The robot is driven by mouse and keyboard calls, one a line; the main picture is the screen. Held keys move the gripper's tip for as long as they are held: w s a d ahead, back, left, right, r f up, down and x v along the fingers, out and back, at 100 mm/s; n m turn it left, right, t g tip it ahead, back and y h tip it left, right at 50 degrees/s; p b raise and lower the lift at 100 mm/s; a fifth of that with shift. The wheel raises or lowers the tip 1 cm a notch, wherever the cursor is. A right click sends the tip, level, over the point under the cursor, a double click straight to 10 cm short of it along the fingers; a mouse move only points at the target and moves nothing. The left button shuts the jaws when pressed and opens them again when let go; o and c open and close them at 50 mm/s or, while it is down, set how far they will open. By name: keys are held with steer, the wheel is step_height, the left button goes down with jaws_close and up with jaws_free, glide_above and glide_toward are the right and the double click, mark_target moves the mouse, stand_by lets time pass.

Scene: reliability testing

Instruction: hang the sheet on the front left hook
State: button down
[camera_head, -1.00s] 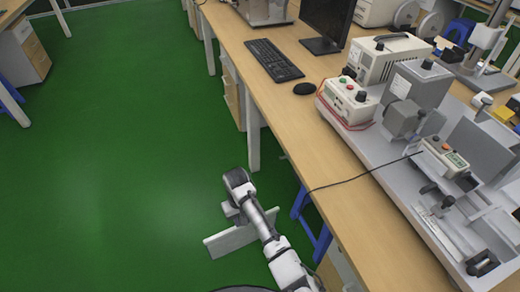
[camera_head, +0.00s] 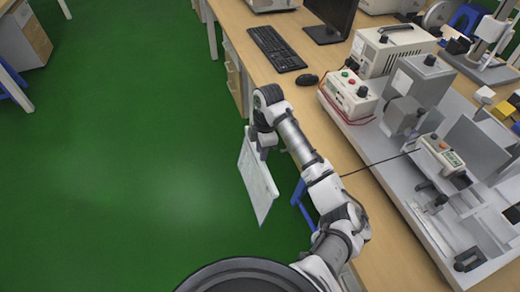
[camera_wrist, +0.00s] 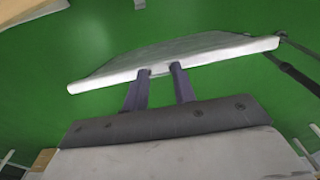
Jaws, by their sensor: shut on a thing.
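A pale, thin, flat sheet (camera_head: 256,182) hangs tilted over the green floor, left of the long bench. My gripper (camera_head: 262,150) is shut on the sheet's upper edge; its fingertips are partly hidden by the arm in the head view. In the wrist view, both fingers (camera_wrist: 160,70) meet the near edge of the sheet (camera_wrist: 185,53), which spreads away from them. I cannot make out the front left hook in either view.
The wooden bench (camera_head: 240,44) runs along the right, with a keyboard (camera_head: 276,49), a mouse (camera_head: 307,80) and lab devices. A thin dark cable (camera_head: 380,162) crosses its edge. A dark strap (camera_wrist: 298,75) shows at the wrist view's right.

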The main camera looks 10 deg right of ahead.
mark_target(283, 151)
steer(key=shift+w+d+f+b, duration=0.25)
steer(key=shift+d+b, duration=0.25)
steer(key=shift+d, duration=0.8)
steer(key=shift+w+d+f+b, duration=0.25)
steer(key=shift+d+b, duration=0.2)
steer(key=shift+d, duration=0.85)
steer(key=shift+w+d+f+b, duration=0.25)
steer(key=shift+d+b, duration=0.25)
steer(key=shift+d, duration=0.8)
